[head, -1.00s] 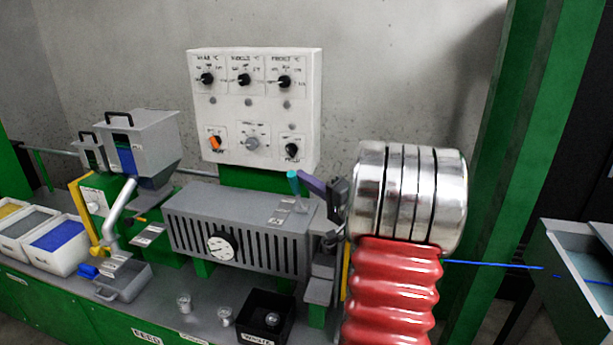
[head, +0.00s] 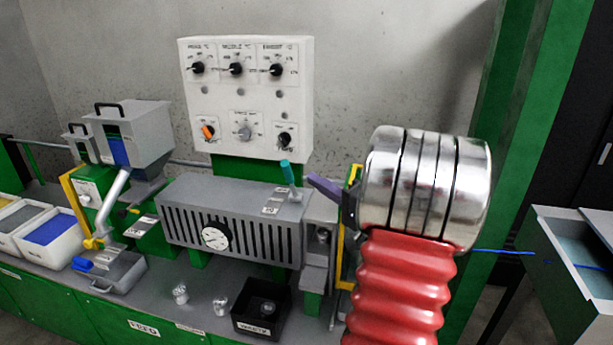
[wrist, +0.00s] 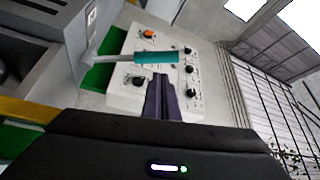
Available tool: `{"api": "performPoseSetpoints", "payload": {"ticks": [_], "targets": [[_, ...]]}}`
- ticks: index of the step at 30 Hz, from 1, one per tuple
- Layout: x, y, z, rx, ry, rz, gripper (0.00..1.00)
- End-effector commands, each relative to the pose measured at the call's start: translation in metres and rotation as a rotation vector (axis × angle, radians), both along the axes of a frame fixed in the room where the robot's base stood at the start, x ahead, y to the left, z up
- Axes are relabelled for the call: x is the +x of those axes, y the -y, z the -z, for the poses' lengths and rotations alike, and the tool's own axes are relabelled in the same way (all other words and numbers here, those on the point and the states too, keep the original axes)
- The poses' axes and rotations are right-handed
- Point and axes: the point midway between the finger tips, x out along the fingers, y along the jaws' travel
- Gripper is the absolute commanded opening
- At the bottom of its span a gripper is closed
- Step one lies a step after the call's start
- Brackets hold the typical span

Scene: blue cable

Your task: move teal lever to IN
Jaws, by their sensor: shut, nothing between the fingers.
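The teal lever (head: 287,172) stands up from the right end of the grey slotted barrel housing, leaning a little left, beside a small label plate (head: 272,205) whose text I cannot read. In the wrist view the teal handle (wrist: 156,57) lies across the picture on its metal rod, just beyond my fingertips. My gripper (head: 318,183) has purple fingers, pressed together and empty, to the right of the lever with a gap between them in the head view. In the wrist view the shut fingers (wrist: 161,92) point at the handle; I cannot tell whether they touch it.
A white control box (head: 247,95) with several knobs stands behind the housing (head: 230,222). A grey hopper (head: 130,135) is at left. A black bin (head: 262,312) and small glass cups sit in front. A blue cable (head: 505,252) runs right to a trough.

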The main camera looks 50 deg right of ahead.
Motion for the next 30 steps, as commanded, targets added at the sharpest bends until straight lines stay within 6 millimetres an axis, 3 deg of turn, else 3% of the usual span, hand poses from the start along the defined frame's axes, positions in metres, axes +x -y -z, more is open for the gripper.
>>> {"api": "performPoseSetpoints", "payload": {"ticks": [6,13,30], "targets": [[-0.035,0.001,0.005,0.0,0.0,0.007,0.0],[-0.06,0.0,0.008,-0.001,0.002,0.007,0.0],[-0.066,0.0,0.009,-0.002,0.002,0.006,0.0]]}}
